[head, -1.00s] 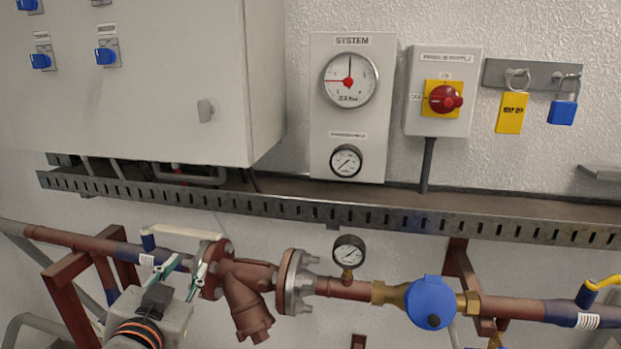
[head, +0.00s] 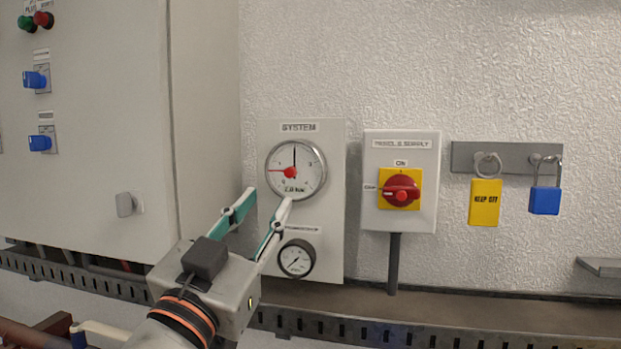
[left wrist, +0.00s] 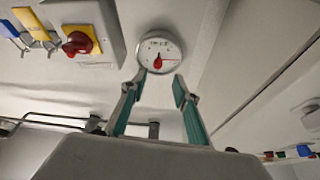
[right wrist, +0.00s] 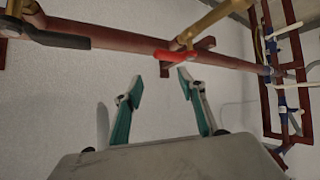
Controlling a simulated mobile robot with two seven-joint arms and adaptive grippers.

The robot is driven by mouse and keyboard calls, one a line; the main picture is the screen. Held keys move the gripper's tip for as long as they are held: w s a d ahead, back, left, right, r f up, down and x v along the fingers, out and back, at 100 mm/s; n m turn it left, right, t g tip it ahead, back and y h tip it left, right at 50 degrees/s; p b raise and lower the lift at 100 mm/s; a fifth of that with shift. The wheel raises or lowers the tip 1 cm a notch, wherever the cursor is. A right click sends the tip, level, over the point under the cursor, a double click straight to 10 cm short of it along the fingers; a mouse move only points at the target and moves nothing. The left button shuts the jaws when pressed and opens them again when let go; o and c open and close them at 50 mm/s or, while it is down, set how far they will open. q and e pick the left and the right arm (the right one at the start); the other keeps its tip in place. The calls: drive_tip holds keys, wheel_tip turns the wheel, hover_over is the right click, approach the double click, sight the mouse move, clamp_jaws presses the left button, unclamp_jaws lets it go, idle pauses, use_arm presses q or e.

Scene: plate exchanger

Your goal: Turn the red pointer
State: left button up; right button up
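The SYSTEM gauge (head: 307,163) is a round white dial on a light panel (head: 330,235). Its red pointer (head: 282,171) points left from a red hub, and a thin black needle points up. My left gripper (head: 270,197) is open and empty in front of the panel; one fingertip overlaps the dial's lower edge in the head view. In the left wrist view the gauge (left wrist: 160,45) appears just beyond and between the open fingertips (left wrist: 155,82). Contact with the dial does not show. My right gripper (right wrist: 161,78) is open and empty, facing pipework, outside the head view.
A smaller gauge (head: 297,259) sits below. To the right are a red rotary switch (head: 401,190), a yellow tag (head: 484,203) and a blue padlock (head: 545,200). A grey cabinet (head: 90,190) stands left. A slotted tray (head: 400,334) runs below. Pipes (right wrist: 110,40) cross the right wrist view.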

sight(288, 175)
use_arm(q)
drive_tip(key=shift+p+x, duration=0.65)
drive_tip(key=shift+x, duration=3.45)
drive_tip(key=shift+s+d, duration=0.1)
drive_tip(key=shift+d, duration=0.1)
clamp_jaws()
